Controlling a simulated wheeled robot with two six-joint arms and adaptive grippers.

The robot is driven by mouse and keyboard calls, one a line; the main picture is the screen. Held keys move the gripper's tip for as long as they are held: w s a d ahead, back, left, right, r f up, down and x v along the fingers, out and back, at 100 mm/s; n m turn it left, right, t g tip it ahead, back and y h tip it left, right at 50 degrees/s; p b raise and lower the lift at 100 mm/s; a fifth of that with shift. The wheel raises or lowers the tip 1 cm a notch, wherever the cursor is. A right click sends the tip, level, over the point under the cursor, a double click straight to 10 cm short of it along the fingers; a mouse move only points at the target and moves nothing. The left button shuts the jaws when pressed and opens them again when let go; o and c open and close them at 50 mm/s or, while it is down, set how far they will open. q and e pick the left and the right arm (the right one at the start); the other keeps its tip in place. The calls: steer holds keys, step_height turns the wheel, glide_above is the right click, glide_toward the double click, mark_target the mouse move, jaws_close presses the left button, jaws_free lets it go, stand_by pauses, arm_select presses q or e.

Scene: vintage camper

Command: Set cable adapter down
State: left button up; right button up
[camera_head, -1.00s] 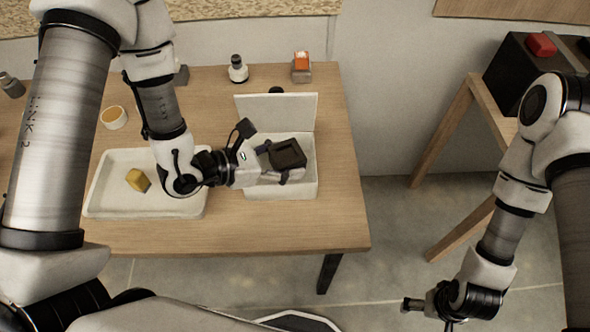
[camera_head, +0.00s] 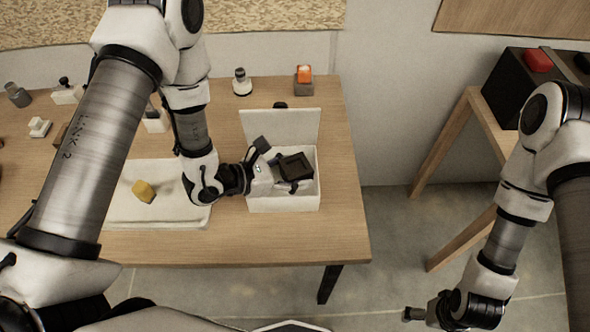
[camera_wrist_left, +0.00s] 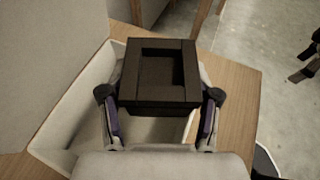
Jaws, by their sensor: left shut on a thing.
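The cable adapter is taken to be the black square block with a recessed top (camera_head: 295,167); it also shows in the left wrist view (camera_wrist_left: 160,75). My left gripper (camera_head: 278,174) is shut on it, with one finger on each side (camera_wrist_left: 160,115). It holds the adapter over the opening of a white box (camera_head: 282,204) with a raised lid. I cannot tell whether the adapter touches the box's inside. My right gripper (camera_head: 414,313) hangs low at the right, away from the table; its jaws are too small to read.
A white tray (camera_head: 120,212) with a yellow block (camera_head: 144,191) lies left of the box. A white-and-black item (camera_head: 242,82) and an orange-topped item (camera_head: 304,74) stand behind. The table (camera_head: 340,210) is bare right of the box. A dark cabinet (camera_head: 510,80) stands far right.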

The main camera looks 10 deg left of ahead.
mark_target(283, 172)
arm_select(q)
steer(key=shift+f, duration=0.25)
steer(key=o, duration=1.4)
steer(key=shift+r, duration=0.1)
steer(key=shift+r, duration=0.15)
steer(key=shift+r+p, duration=0.6)
steer(key=shift+p, duration=0.1)
steer(key=v, duration=0.1)
steer(key=b+v, duration=0.1)
steer(key=shift+s+a+f, duration=0.1)
steer(key=shift+s+a, duration=0.15)
steer(key=shift+a, duration=0.05)
steer(key=v, duration=0.9)
steer(key=shift+s+r, duration=0.15)
steer(key=shift+r, duration=0.1)
